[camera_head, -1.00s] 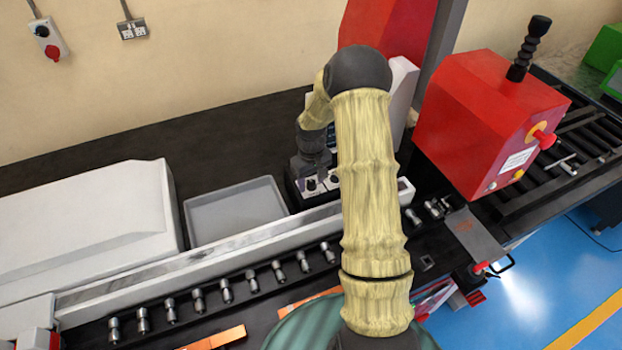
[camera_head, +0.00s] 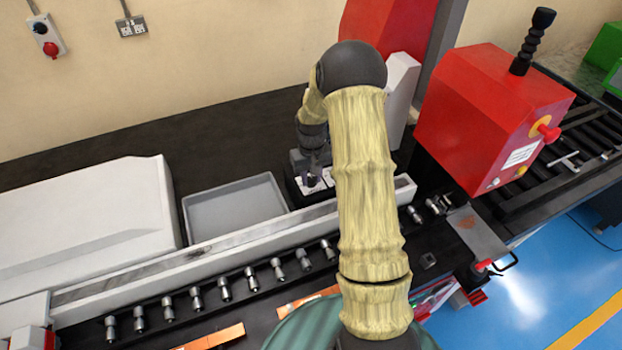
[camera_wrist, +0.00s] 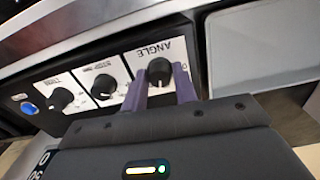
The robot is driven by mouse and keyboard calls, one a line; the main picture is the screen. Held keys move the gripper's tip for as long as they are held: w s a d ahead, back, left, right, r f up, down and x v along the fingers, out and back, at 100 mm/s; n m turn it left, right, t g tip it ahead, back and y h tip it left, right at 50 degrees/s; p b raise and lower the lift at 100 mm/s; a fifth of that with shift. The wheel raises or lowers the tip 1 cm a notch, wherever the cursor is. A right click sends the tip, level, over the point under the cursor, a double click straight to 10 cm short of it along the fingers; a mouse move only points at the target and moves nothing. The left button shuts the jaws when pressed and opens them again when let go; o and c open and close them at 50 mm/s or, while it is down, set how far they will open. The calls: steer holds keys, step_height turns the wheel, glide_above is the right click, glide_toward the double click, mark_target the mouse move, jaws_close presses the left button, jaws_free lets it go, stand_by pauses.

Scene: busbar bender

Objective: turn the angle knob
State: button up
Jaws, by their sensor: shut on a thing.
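The angle knob (camera_wrist: 159,71) is a round black knob on a white plate marked ANGLE, on the control panel in the wrist view. My gripper (camera_wrist: 160,88) has its two purple fingers on either side of this knob, shut on it. In the head view my gripper (camera_head: 313,180) reaches down to the small control box (camera_head: 327,183) behind the long rail. My arm hides part of that box, and the knob under the fingers is hard to make out there.
Other black knobs, the middle one (camera_wrist: 104,87) and the far one (camera_wrist: 61,98), sit on the same panel beside a blue button (camera_wrist: 29,108). A grey tray (camera_head: 236,208) lies left of the box. A red machine housing (camera_head: 490,120) stands to the right.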

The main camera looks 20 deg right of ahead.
mark_target(311, 178)
steer(key=m+b, duration=0.2)
steer(key=m, duration=0.4)
steer(key=shift+b, duration=0.4)
steer(key=m, duration=0.4)
steer(key=shift+b, duration=0.3)
steer(key=shift+r+m, duration=0.1)
steer(key=shift+m, duration=1.6)
steer(key=o, duration=1)
steer(key=shift+c, duration=0.2)
step_height(311, 178, up, 17)
steer(key=b, duration=0.3)
steer(key=shift+r+b, duration=0.15)
steer(key=shift+b, duration=0.25)
